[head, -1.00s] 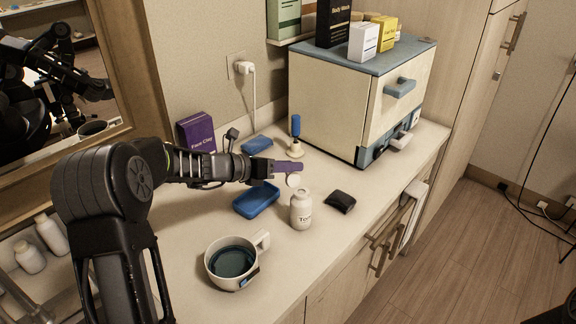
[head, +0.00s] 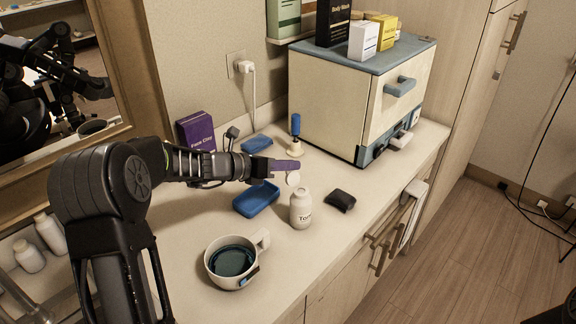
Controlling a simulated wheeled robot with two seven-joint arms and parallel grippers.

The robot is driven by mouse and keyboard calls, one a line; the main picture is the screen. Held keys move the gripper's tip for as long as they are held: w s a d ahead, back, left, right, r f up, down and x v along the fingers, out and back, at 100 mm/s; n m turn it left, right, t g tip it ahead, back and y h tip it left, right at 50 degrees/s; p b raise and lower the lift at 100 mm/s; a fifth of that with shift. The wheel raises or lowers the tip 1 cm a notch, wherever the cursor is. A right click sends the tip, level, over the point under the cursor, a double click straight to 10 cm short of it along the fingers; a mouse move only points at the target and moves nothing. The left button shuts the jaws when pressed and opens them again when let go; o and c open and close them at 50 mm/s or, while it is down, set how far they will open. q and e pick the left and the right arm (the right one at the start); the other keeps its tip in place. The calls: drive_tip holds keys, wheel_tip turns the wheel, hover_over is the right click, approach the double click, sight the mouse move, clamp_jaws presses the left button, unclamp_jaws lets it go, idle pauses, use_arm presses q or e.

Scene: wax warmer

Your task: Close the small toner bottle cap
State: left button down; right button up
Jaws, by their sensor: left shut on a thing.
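The small toner bottle (head: 301,210) is white and stands upright on the counter, with printed letters on its side. A small round white cap (head: 293,179) is at the tips of my left gripper (head: 288,166), above and behind the bottle's neck and apart from it. The left gripper, with purple fingers, is shut on the cap. Its arm comes in from the left, low over the counter. My right gripper is not in view.
A blue tray (head: 256,200) lies left of the bottle, and a black item (head: 341,200) lies right of it. A white cup (head: 231,263) with dark liquid stands in front. The cabinet (head: 357,97) stands behind; a blue-handled tool (head: 295,133) stands by it.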

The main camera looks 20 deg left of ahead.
use_arm(q)
drive_tip(key=d+m+y+b, duration=0.1)
drive_tip(key=b, duration=0.2)
drive_tip(key=s+d+m+y+b, duration=0.1)
drive_tip(key=m+b, duration=0.1)
drive_tip(key=b, duration=0.2)
drive_tip(key=shift+s+d+r+m+t, duration=0.15)
drive_tip(key=shift+d+m+t, duration=0.15)
drive_tip(key=shift+t, duration=0.1)
drive_tip(key=shift+s+d+r+m+y+b, duration=0.25)
drive_tip(key=shift+m+y+b, duration=0.35)
drive_tip(key=shift+b, duration=0.65)
drive_tip(key=shift+w, duration=0.1)
drive_tip(key=c, duration=1.5)
unclamp_jaws()
drive_tip(key=shift+r, duration=0.1)
drive_tip(key=shift+p+v, duration=0.4)
drive_tip(key=shift+v, duration=3.45)
